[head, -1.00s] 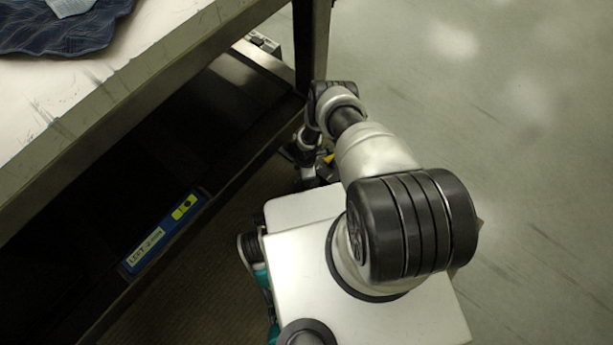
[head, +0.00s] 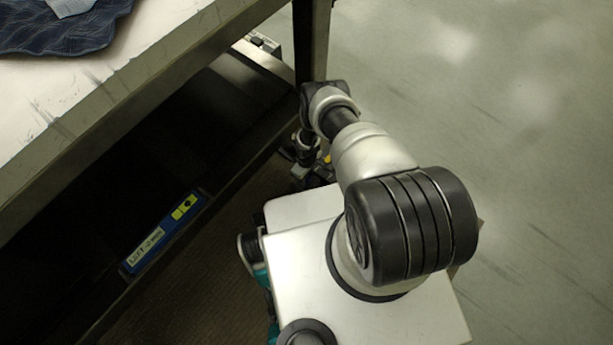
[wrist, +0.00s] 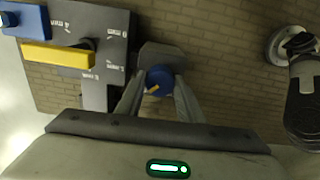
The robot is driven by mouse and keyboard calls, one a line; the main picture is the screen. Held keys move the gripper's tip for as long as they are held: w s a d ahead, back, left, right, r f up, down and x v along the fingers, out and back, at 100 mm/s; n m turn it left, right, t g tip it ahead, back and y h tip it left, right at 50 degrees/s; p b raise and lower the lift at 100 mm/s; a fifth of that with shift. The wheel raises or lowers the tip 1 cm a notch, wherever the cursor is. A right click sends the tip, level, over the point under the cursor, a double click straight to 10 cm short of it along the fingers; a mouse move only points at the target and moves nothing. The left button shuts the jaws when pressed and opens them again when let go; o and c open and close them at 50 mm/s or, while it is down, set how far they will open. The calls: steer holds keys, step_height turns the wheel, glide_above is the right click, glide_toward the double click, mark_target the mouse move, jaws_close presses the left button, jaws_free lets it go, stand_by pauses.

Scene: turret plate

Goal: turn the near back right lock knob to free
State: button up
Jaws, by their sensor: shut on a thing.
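In the wrist view a round blue knob (wrist: 160,76) with a short yellow pointer sits on a small dark mount. The pointer slants from lower left to upper right. My gripper (wrist: 160,90) has its two fingers on either side of this knob and is shut on it. The fingers hide part of the knob's sides. In the head view my gripper end is small, low under the table's far corner, and the knob cannot be made out.
A dark plate (wrist: 108,68) with white lettering lies left of my fingers, bearing a yellow bar (wrist: 50,55) and a blue block (wrist: 24,18). In the head view are a table (head: 90,90), its leg (head: 311,45) and a blue labelled box (head: 163,232). Open floor (head: 480,110) lies right.

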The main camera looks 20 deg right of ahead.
mark_target(307, 178)
steer(key=shift+m, duration=0.3)
steer(key=o, duration=1.1)
steer(key=shift+r, duration=0.1)
step_height(307, 178, up, 17)
steer(key=p, duration=0.6)
steer(key=shift+r+p, duration=0.1)
steer(key=shift+p, duration=0.25)
steer(key=shift+s, duration=0.1)
